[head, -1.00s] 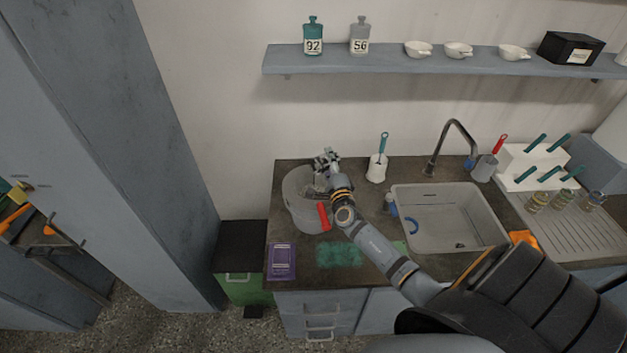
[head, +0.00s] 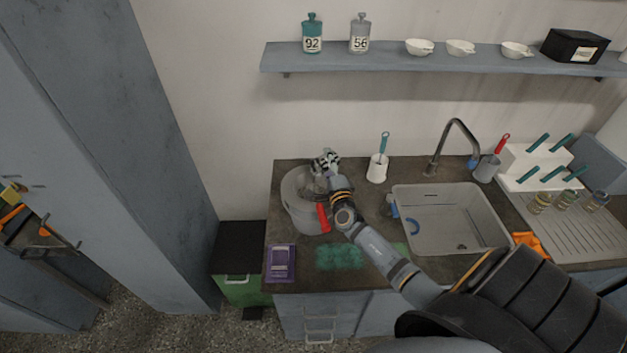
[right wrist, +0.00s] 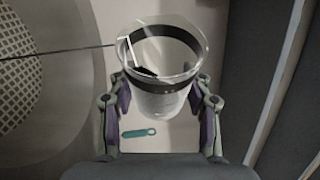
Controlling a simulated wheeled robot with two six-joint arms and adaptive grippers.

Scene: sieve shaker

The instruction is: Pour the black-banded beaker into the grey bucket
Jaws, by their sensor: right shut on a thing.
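The grey bucket (head: 299,217) stands at the left end of the dark counter, with a red strip on its front right side. My right gripper (head: 326,160) is over the bucket's back right rim. It is shut on the black-banded beaker, a clear vessel (right wrist: 161,98) with a dark band near its rim, seen between the fingers in the right wrist view. In the head view the beaker is hard to make out against the bucket. Its contents and exact tilt are unclear. My left gripper is not in view.
A white holder with a teal-handled brush (head: 377,168) stands just right of the bucket. The sink (head: 450,215) and tap (head: 440,150) lie further right. A purple device (head: 281,263) and a teal mat or patch (head: 341,257) are in front. A shelf (head: 430,60) hangs above.

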